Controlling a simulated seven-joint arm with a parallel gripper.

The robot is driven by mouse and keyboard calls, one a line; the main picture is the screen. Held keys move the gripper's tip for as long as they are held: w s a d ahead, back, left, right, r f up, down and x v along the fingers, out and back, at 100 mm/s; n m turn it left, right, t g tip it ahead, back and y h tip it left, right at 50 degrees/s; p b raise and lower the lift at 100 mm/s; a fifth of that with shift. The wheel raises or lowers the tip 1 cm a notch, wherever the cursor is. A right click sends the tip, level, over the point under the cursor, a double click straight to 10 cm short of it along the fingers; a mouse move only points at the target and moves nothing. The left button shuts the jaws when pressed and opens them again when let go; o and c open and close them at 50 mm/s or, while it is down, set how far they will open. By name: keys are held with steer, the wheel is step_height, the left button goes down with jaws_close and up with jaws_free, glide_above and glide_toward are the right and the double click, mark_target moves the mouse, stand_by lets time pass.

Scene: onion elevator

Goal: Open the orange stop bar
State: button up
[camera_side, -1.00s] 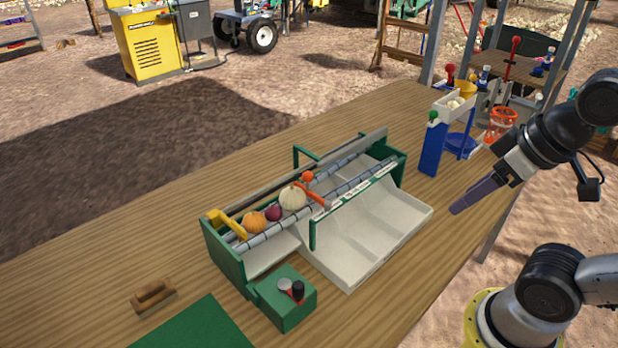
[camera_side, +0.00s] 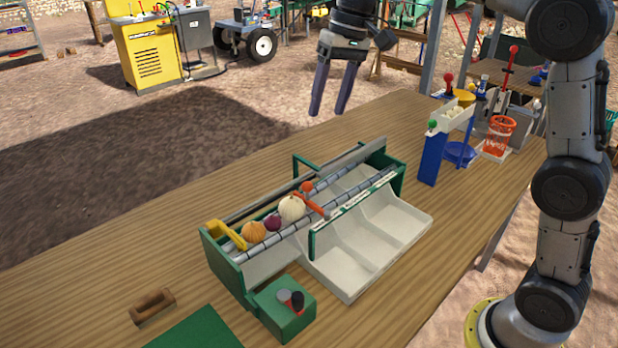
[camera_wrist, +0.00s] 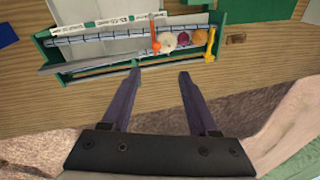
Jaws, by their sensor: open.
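The orange stop bar (camera_side: 310,202) has a round orange knob and lies across the roller track of the green and white sorter (camera_side: 325,224). A pale onion (camera_side: 291,209) rests against or close to the bar, with a red onion (camera_side: 272,222) and a tan onion (camera_side: 253,231) behind it. In the wrist view the stop bar (camera_wrist: 155,36) shows upright, beside the pale onion (camera_wrist: 166,43). My gripper (camera_side: 328,112) is open and empty, high above the table's far edge, pointing down. It also shows in the wrist view (camera_wrist: 156,74), apart from the bar.
A yellow handle (camera_side: 226,236) crosses the left end of the track. A green box with knobs (camera_side: 284,312) stands at the front. A wooden block (camera_side: 152,305) lies at left. A blue stand (camera_side: 433,150) and an orange basket (camera_side: 498,134) are at right. The far-left tabletop is clear.

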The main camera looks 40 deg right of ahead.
steer(key=shift+g, duration=0.5)
steer(key=w+f, duration=0.1)
steer(key=f, duration=0.5)
steer(key=w+a+f, duration=0.1)
steer(key=f, duration=0.5)
steer(key=a+f, duration=0.1)
steer(key=f, duration=0.4)
steer(key=shift+w+a+f, duration=0.2)
steer(key=shift+w+f, duration=0.2)
jaws_close()
steer(key=shift+r, duration=0.1)
